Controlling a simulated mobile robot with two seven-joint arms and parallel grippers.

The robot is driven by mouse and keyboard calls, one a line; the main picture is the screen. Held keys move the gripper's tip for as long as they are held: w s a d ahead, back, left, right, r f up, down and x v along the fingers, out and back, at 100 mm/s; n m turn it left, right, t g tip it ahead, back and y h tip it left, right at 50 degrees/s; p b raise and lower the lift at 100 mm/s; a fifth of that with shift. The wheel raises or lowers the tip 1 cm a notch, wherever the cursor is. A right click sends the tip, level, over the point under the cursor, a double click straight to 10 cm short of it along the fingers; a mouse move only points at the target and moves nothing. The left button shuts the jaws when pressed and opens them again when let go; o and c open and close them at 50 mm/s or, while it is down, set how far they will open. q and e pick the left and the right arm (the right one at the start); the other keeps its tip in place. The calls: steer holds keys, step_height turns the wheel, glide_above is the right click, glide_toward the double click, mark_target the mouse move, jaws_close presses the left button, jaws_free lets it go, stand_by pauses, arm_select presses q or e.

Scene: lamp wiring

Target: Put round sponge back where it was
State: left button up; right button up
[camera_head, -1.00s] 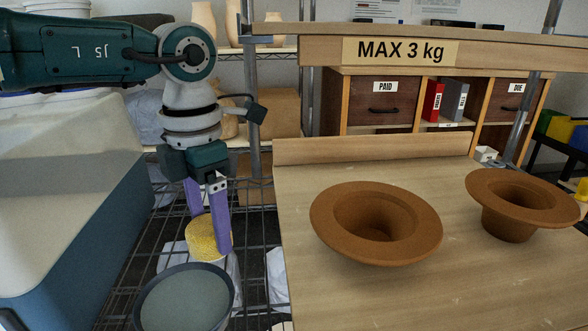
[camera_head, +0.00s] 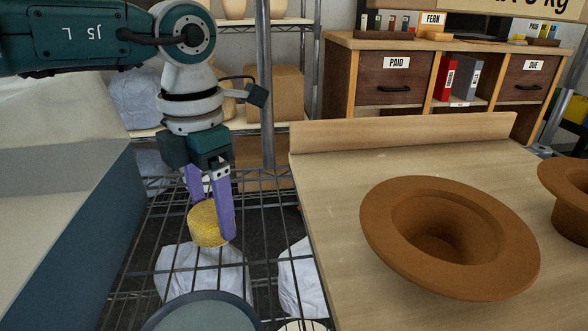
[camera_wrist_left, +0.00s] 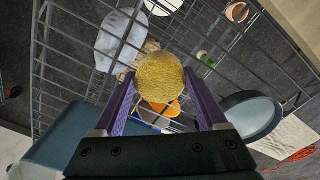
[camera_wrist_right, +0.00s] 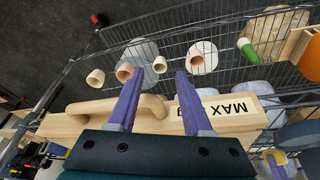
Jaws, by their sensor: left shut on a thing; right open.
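The round sponge (camera_head: 207,225) is a yellow, thick disc. My left gripper (camera_head: 212,232) is shut on it, with a purple finger on either side, and holds it above the wire rack. In the left wrist view the sponge (camera_wrist_left: 160,77) sits between the fingertips (camera_wrist_left: 160,85). A round bowl with a dark rim (camera_head: 200,312) is below the sponge, cut off by the bottom edge; it also shows in the left wrist view (camera_wrist_left: 252,116). My right gripper (camera_wrist_right: 155,85) is open and empty in the right wrist view, over the wooden board with the MAX label.
A wooden bench top (camera_head: 335,220) is to the right, carrying a brown flared pot (camera_head: 450,238) and a second one (camera_head: 568,190) at the edge. A large blue-sided bin (camera_head: 75,240) stands left. Wrapped white bundles (camera_head: 195,270) lie beneath the wire rack (camera_head: 270,205).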

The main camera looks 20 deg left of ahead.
mark_target(213, 210)
arm_select(q)
steer(key=shift+f, duration=0.2)
steer(key=o, duration=1.4)
steer(key=shift+r, duration=0.15)
step_height(213, 210, up, 8)
steer(key=shift+f, duration=0.15)
